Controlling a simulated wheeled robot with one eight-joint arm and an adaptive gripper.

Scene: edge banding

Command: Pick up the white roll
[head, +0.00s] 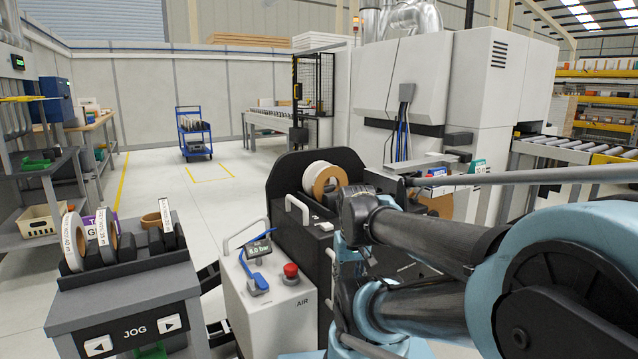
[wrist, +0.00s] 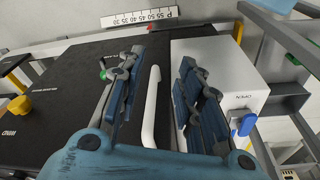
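Two white rolls show in the head view. One white roll with a printed edge (head: 73,241) stands upright in the black slotted rack on the left. Another white roll with a brown cardboard core (head: 318,177) sits at the dark machine in the middle. I cannot tell which is the one meant. In the wrist view my gripper (wrist: 160,95) is open, its two dark blue-grey fingers apart. A white bar-like handle (wrist: 151,108) shows between the fingers; contact cannot be told. No roll shows in the wrist view. My gripper's fingers are not clearly visible in the head view.
A grey AIR cabinet (head: 275,310) with a gauge and red knob (head: 291,270) stands in the middle. The JOG stand (head: 128,310) is at the left. In the wrist view a grey box with a blue lever (wrist: 243,124) lies right of the fingers. Open floor (head: 190,225) lies behind.

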